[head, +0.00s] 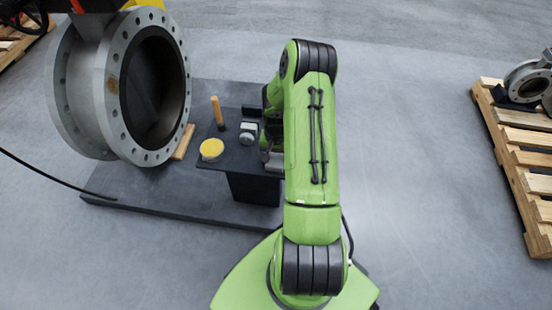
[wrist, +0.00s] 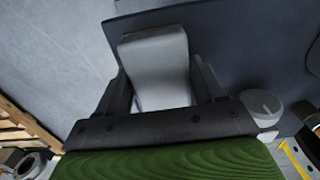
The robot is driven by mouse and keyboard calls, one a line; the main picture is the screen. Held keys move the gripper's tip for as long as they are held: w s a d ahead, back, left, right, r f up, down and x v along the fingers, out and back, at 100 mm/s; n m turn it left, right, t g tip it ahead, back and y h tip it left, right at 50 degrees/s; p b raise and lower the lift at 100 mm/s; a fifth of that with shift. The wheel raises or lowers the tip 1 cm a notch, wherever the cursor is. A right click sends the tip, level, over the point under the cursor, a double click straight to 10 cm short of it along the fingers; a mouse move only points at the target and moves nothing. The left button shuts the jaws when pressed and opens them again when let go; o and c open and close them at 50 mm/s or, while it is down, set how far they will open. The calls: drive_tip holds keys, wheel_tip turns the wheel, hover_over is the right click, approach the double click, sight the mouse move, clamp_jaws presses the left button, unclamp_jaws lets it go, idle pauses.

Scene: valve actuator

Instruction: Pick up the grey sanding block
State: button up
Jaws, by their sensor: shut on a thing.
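The grey sanding block (wrist: 157,62) is a pale grey block with rounded edges, seen large in the wrist view. My gripper (wrist: 160,78) is shut on it, with one dark finger along each side. The dark table top (wrist: 250,45) shows behind the block in the wrist view; whether the block touches it I cannot tell. In the head view my green arm hides most of the gripper at the right side of the dark table (head: 218,180). A grey piece (head: 275,163) shows beside the arm there, and I cannot tell whether it is the block.
On the table stand a yellow round pad (head: 211,149), a wooden-handled tool (head: 217,112) and a small grey item (head: 248,130). A large flanged valve body (head: 112,90) hangs at the left. A pallet (head: 520,150) lies at the far right, with clear floor between.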

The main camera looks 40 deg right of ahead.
sight(276, 156)
drive_tip(key=shift+c, duration=0.9)
wheel_tip(276, 156, up, 10)
drive_tip(key=p, duration=0.3)
